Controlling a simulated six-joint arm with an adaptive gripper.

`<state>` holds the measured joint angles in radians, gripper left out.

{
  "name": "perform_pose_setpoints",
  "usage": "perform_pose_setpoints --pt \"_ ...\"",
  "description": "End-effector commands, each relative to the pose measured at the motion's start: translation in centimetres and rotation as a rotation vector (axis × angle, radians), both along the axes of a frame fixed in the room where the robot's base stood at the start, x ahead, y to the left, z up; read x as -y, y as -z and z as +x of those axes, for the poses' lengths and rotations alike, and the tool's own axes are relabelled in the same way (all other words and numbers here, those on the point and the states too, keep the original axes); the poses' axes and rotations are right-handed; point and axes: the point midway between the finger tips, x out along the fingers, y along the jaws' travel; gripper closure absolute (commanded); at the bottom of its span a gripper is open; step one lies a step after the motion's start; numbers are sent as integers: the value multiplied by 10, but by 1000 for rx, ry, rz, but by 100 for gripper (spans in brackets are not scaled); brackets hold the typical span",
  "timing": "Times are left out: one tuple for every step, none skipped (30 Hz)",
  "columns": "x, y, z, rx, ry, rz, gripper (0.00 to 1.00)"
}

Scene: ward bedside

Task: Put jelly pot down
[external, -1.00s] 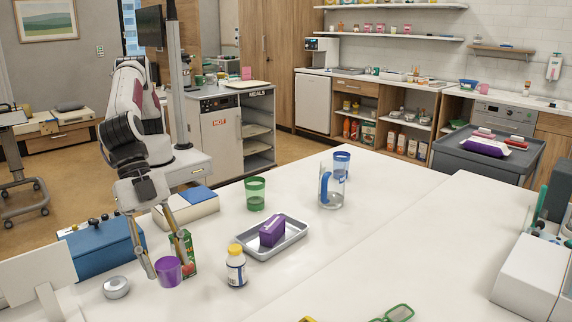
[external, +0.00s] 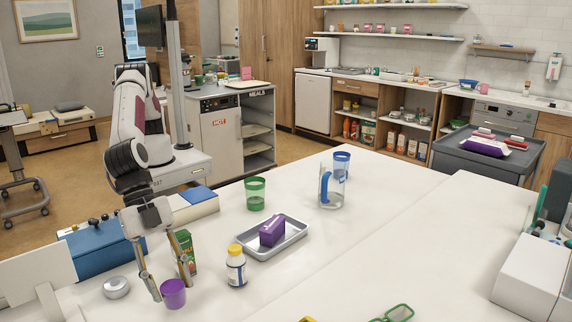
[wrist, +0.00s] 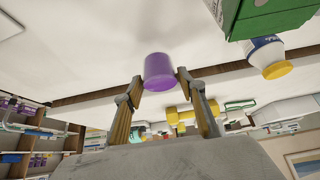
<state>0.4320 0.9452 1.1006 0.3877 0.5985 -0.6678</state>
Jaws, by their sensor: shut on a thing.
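The jelly pot is a small purple cup (external: 173,296) at the front left of the white table. My gripper (external: 173,288) points down and is shut on it, one finger on each side. In the wrist view the purple pot (wrist: 159,72) sits between the two fingertips and looks empty-handed of any tilt I can be sure of. I cannot tell whether its base touches the table.
A green juice carton (external: 187,251) stands close behind the pot, and a yellow-capped bottle (external: 236,270) stands to its right. A round metal tin (external: 116,287) lies to the left. A tray (external: 285,246) holds a purple box. Bare table lies in front.

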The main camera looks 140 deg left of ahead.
Motion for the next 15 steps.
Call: perform_pose_setpoints --pt "0 7 0 -1 1 1 83" --pt "0 11 0 -1 1 1 83" --pt "0 16 0 -2 1 1 83" --pt "0 20 0 -2 1 1 83" --pt "0 23 0 -1 1 1 83" --pt "0 27 0 -1 0 0 83" --pt "0 29 0 -1 1 1 83" --pt "0 31 0 -1 1 1 83" --pt "0 33 0 0 1 1 83" --pt "0 33 0 0 1 1 83" --pt "0 34 0 1 1 0 83" --pt "0 34 0 1 1 0 83" --pt "0 34 0 1 1 0 83" --pt "0 34 0 1 1 0 83" --pt "0 34 0 1 1 0 83"
